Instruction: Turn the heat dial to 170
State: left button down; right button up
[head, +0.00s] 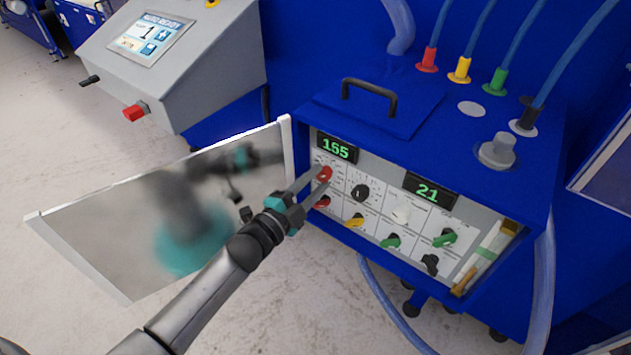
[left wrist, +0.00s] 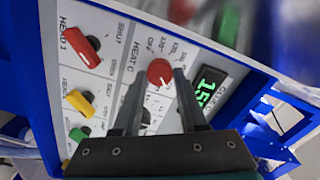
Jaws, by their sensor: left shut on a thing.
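The heat dial (head: 323,173) is a round red knob at the upper left of the control panel (head: 375,215), below a green-lit display (head: 336,147) that appears to read 155. My left gripper (head: 320,178) reaches in from the left and is shut on the dial. In the left wrist view, the red dial (left wrist: 160,72) sits between the two fingertips (left wrist: 158,79), beside the lettering HEAT C. Part of the display (left wrist: 208,88) shows there, starting with 15. My right gripper is not in view.
An open reflective door (head: 165,205) stands left of the panel, beneath my left arm. Another red knob (head: 322,202) sits just below the gripper; black, white, yellow and green knobs are close by. A second display (head: 430,190) reads 21. A grey touchscreen console (head: 175,60) stands behind.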

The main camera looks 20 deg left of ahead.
pick_arm(q)
jog(key=shift+c, duration=2.2)
grip_release()
jog(key=v, duration=1.5)
jog(key=shift+s, duration=0.15)
jog(key=s+a+f+n+g+y+b, duration=0.1)
jog(key=s+f+n+g+y, duration=0.15)
jog(key=f, duration=0.75)
jog(key=s+a+f+n+g+y+b, duration=0.15)
jog(key=s+f+n, duration=0.25)
jog(key=f, duration=0.7)
jog(key=s+a+f+n+g+y+b, duration=0.1)
jog(key=s+f+n+g+y, duration=0.15)
jog(key=f, duration=0.75)
jog(key=s+d+f+n+g+b, duration=0.1)
jog(key=s+f+g, duration=0.3)
jog(key=s+f, duration=0.4)
jog(key=s+d+f+n+g+b, duration=0.2)
jog(key=s+f, duration=0.7)
jog(key=s, duration=0.5)
jog(key=d+n+g, duration=0.1)
jog(key=n+g, duration=0.1)
jog(key=g, duration=0.1)
jog(key=shift+s+d, duration=0.25)
jog(key=shift+s, duration=0.1)
